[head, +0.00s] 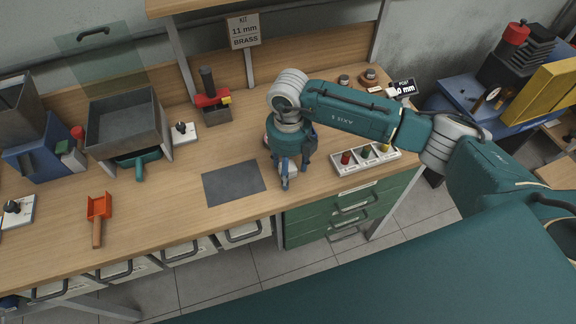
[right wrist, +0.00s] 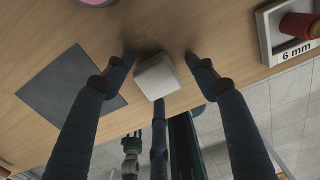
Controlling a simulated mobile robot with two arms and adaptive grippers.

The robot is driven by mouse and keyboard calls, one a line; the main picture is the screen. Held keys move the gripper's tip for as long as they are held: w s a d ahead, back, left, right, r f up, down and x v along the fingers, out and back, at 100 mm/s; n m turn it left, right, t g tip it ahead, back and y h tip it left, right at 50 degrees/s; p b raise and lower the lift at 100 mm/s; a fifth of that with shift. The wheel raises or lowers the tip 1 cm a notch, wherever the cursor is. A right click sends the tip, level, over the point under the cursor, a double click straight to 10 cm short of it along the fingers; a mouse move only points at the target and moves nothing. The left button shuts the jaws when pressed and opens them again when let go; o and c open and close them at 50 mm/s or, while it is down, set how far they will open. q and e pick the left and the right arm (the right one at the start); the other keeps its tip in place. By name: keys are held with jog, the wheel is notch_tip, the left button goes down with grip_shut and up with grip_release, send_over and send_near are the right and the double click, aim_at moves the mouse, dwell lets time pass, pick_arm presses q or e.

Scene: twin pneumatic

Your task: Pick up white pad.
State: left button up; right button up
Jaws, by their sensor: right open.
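The white pad (right wrist: 157,76), a small pale block, lies on the wooden bench in the right wrist view. In the head view it is mostly hidden by my right gripper (head: 289,172), which points down over the bench just right of the dark grey mat (head: 234,183). In the right wrist view the fingers are spread open around the pad. One finger is on its left and one on its right, with gaps to both, and a third finger reaches up to its lower edge. I cannot tell whether that one touches.
A white tray with coloured pegs (head: 365,161) stands right of the gripper, labelled 6 mm in the wrist view. The bench's front edge and green drawers (head: 345,208) are close. An orange scoop (head: 98,207) and a grey bin (head: 127,121) are farther left.

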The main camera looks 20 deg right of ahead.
jog(key=shift+w+f, duration=0.1)
jog(key=shift+w, duration=0.05)
jog(key=c, duration=1.2)
jog(key=shift+r, duration=0.65)
notch_tip(320, 180, up, 19)
jog(key=b, duration=0.4)
jog(key=shift+b, duration=0.35)
jog(key=shift+f, duration=0.1)
